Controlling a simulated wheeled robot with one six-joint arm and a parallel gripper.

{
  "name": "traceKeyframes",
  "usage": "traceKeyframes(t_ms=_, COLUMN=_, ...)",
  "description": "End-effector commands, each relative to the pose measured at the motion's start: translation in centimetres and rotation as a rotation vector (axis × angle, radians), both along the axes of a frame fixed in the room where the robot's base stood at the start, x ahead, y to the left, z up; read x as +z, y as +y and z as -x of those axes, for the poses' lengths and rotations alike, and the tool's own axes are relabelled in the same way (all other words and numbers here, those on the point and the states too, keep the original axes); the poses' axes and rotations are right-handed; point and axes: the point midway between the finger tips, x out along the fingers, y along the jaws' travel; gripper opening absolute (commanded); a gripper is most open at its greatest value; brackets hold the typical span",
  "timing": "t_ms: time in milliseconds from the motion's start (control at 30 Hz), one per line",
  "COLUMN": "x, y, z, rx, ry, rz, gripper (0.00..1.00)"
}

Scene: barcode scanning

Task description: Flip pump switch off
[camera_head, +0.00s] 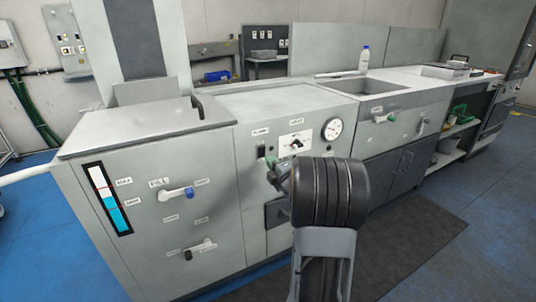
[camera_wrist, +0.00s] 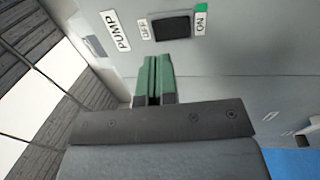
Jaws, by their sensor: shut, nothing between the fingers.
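The pump switch is a black rocker (camera_wrist: 170,28) in a grey panel in the wrist view, with a PUMP label (camera_wrist: 115,30) on its left. An OFF label lies at its left side and an ON label (camera_wrist: 201,22) at its right. In the head view the switch (camera_head: 261,152) is small on the front of the machine. My gripper (camera_wrist: 154,60) is shut and empty, its green fingertips together just below the switch in the wrist view. I cannot tell whether they touch the panel. In the head view my gripper (camera_head: 273,164) is beside the switch, partly hidden by my arm.
A dial plate with a knob (camera_head: 295,144) and a round gauge (camera_head: 332,129) are right of the switch. A sink (camera_head: 358,87) is farther right.

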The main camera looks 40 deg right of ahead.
Motion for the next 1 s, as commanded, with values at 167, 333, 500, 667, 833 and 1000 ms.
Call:
traceKeyframes(t_ms=167, x=0.3, y=-0.4, z=-2.8, rx=0.001, ry=-0.001, rz=0.001, gripper=0.0)
traceKeyframes(t_ms=333, x=0.6, y=-0.6, z=-4.5, rx=0.0, ry=-0.001, rz=0.0, gripper=0.0)
traceKeyframes(t_ms=500, x=0.7, y=-0.7, z=-5.3, rx=-0.001, ry=0.0, rz=0.0, gripper=0.0)
traceKeyframes(t_ms=667, x=0.8, y=-0.8, z=-5.4, rx=-0.001, ry=0.001, rz=-0.001, gripper=0.0)
traceKeyframes(t_ms=833, x=0.8, y=-0.8, z=-5.4, rx=-0.001, ry=0.0, rz=0.0, gripper=0.0)
traceKeyframes(t_ms=1000, x=1.1, y=-1.5, z=-5.2, rx=-0.012, ry=0.016, rz=-0.003, gripper=0.0)
